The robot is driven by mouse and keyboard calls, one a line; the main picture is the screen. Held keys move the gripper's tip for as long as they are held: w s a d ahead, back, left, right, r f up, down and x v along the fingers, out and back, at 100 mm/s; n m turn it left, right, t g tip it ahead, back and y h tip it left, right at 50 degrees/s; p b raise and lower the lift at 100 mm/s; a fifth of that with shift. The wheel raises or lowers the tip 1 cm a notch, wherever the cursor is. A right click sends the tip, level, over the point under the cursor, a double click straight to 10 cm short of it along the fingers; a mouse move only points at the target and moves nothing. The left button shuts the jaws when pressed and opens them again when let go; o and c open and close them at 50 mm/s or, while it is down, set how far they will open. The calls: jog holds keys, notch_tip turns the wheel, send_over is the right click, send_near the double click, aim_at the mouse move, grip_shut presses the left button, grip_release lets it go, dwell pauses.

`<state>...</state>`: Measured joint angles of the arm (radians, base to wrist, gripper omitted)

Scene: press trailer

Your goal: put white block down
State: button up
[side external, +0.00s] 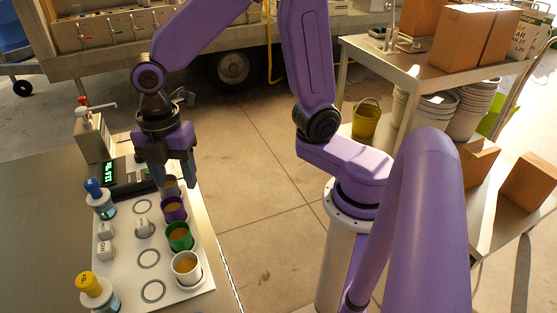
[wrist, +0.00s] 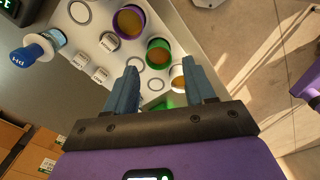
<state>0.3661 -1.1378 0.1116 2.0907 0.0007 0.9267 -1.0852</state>
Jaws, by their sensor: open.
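My gripper (side external: 172,183) is open, with its blue-grey fingers pointing down near the far end of the white tray (side external: 190,285). In the wrist view the gap between the fingertips (wrist: 161,66) holds no block. One white block (side external: 142,227) stands at a ring spot in the tray's middle; it also shows in the wrist view (wrist: 109,41). Two more white blocks (side external: 105,230) (side external: 106,249) with dark lettering sit along the tray's left side. In the wrist view they (wrist: 83,60) (wrist: 100,74) lie left of the fingers, apart from them.
A row of cups lines the tray's right side: purple (side external: 174,208), green (side external: 180,236) and white (side external: 187,267), with another behind by the fingers. Blue-topped (side external: 97,198) and yellow-topped (side external: 94,288) bottles stand left. A dispenser (side external: 92,135) and dark display device (side external: 122,176) are behind.

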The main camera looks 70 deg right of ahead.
jog(key=s+d+m, duration=0.4)
jog(key=s+d, duration=0.1)
jog(key=s, duration=0.3)
jog(key=s+d+m, duration=0.4)
jog(key=s+d, duration=0.1)
jog(key=s, duration=0.4)
jog(key=shift+s+d+m, duration=0.15)
jog(key=shift+d+m, duration=0.05)
jog(key=shift+m, duration=0.1)
dwell(1.0)
